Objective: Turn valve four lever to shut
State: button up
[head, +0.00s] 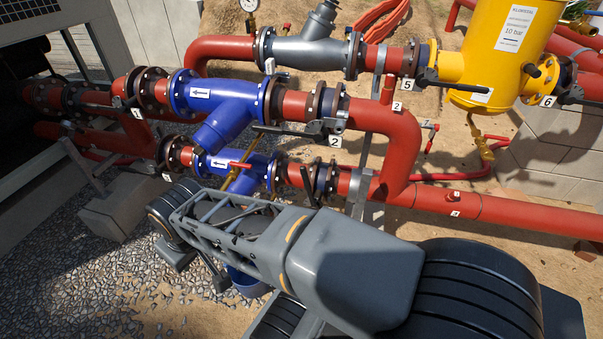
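No number that reads clearly as 4 shows. On the lower red pipe, right of the lower blue strainer (222,168), is a flanged valve (326,178) with a dark lever (309,186). The lever stands at a steep angle across the pipe line; my arm covers the area below it, and no number shows there. At the lower left, another flanged valve (174,153) has a small white tag (170,177), too small to read and partly covered by my arm. My grey arm reaches left across the foreground, below the pipes. My fingertips cannot be made out; no contact with a lever shows.
The upper blue strainer (215,97) sits between valves tagged 1 (137,113) and 2 (335,140). A yellow vessel (505,45) stands at right with valves 5 and 6. A blue bucket (247,283) is partly behind my arm. A concrete block (115,207) stands at left on gravel.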

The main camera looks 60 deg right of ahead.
aim_at(305, 178)
jog(key=k, duration=0.4)
jog(key=z, duration=0.95)
jog(key=i, duration=0.6)
jog(key=u, duration=0.5)
